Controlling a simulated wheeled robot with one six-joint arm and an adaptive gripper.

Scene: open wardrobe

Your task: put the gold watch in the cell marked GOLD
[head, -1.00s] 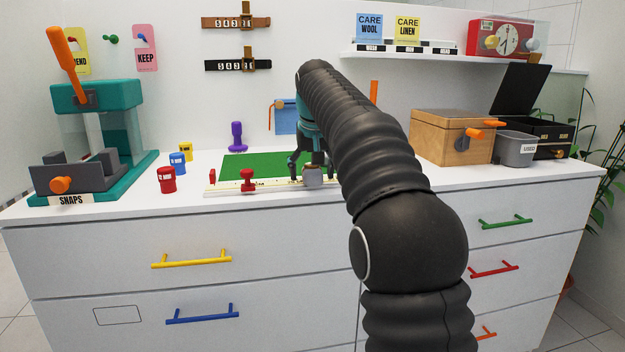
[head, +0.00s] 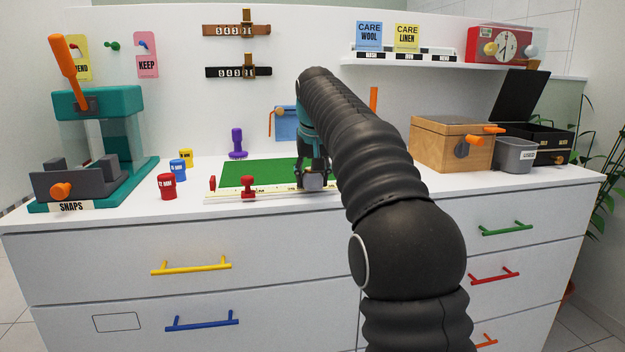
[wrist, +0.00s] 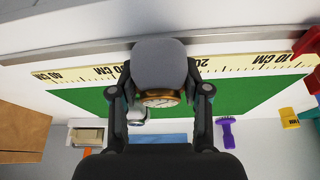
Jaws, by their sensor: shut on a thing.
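The gold watch (wrist: 160,98) shows in the wrist view as a gold-rimmed pale dial against a grey cushion-like block (wrist: 160,64). My gripper (wrist: 160,88) has a finger on each side of it and is shut on the watch with its cushion. In the head view my gripper (head: 314,172) is at the front right of the green mat (head: 250,172), with the grey cushion (head: 314,182) between its fingers by the ruler strip. The dial is hidden there. A black box (head: 540,140) with its lid up stands at the right; no cell marked GOLD is readable.
A wooden box (head: 450,146) and a grey bin (head: 515,155) stand between my gripper and the black box. A red clamp (head: 248,187) sits on the ruler strip (head: 225,195). A silver round thing (wrist: 137,115) lies close behind the watch. A shelf (head: 420,60) hangs above.

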